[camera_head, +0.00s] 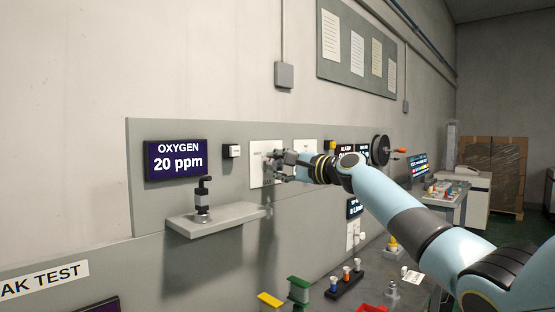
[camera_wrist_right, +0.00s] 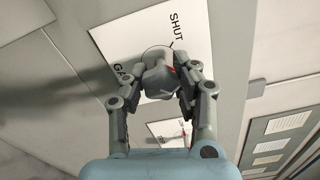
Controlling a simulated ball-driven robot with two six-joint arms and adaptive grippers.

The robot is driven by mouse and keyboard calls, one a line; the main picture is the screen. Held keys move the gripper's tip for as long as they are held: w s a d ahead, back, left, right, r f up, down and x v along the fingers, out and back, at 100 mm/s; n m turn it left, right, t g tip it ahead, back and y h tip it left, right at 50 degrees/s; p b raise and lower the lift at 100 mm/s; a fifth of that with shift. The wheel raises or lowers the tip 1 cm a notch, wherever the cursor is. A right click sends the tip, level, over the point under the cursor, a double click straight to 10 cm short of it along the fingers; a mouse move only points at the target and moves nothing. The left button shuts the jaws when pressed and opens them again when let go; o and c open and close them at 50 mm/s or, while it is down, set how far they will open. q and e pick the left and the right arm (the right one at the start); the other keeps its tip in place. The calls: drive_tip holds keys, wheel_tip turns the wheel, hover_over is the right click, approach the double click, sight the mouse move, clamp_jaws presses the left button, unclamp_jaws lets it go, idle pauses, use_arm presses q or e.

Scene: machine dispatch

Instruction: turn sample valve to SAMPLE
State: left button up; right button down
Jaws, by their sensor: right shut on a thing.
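A white valve plate (camera_head: 258,149) is mounted on the grey wall panel, behind my right gripper. In the right wrist view the plate (camera_wrist_right: 112,42) carries the word SHUT and a second word starting with GA, partly covered. My right gripper (camera_head: 274,163) reaches the plate from the right. It is shut on a grey valve knob (camera_wrist_right: 160,80), which also shows a small red mark. The fingers hide much of the knob, so I cannot tell exactly where it points. I see no readable SAMPLE label. My left gripper is not in view.
An OXYGEN display (camera_head: 176,160) reads 20 ppm to the left of the plate. A grey shelf (camera_head: 232,216) with a dark fitting (camera_head: 202,200) juts out below. A hose reel (camera_head: 380,150) is farther right. Several small coloured items stand on the bench below.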

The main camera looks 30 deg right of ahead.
drive_tip(key=shift+m, duration=0.4)
drive_tip(key=c, duration=0.9)
unclamp_jaws()
drive_tip(key=shift+c, duration=0.2)
drive_tip(key=shift+s+d+f, duration=0.1)
drive_tip(key=shift+s, duration=0.1)
drive_tip(key=v, duration=1.1)
drive_tip(key=shift+s, duration=0.3)
drive_tip(key=shift+d, duration=0.15)
